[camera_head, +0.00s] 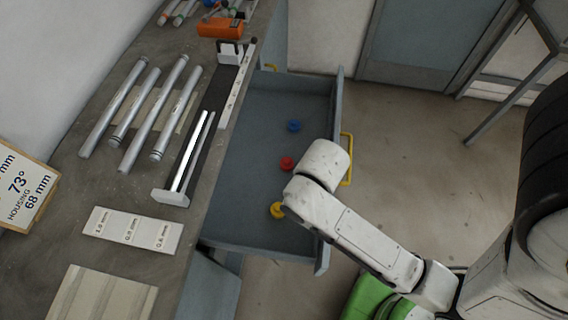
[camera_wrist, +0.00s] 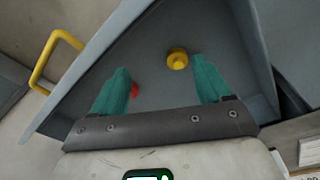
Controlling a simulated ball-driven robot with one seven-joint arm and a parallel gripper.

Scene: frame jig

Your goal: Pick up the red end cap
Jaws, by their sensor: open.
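The red end cap (camera_head: 286,163) lies on the floor of the open grey drawer (camera_head: 240,150), between a blue cap and a yellow cap in the head view. In the wrist view the red end cap (camera_wrist: 134,90) shows beside the left finger, which partly hides it. The red cap lies at the left side of the finger gap. In the head view my arm's end hides the fingers.
A blue cap (camera_head: 293,126) and a yellow cap (camera_head: 278,210) lie in the drawer; the yellow one also shows in the wrist view (camera_wrist: 177,59). Drawer walls and a yellow handle (camera_head: 347,160) surround my gripper's space. The bench (camera_head: 65,150) on the left holds metal tubes (camera_head: 160,113).

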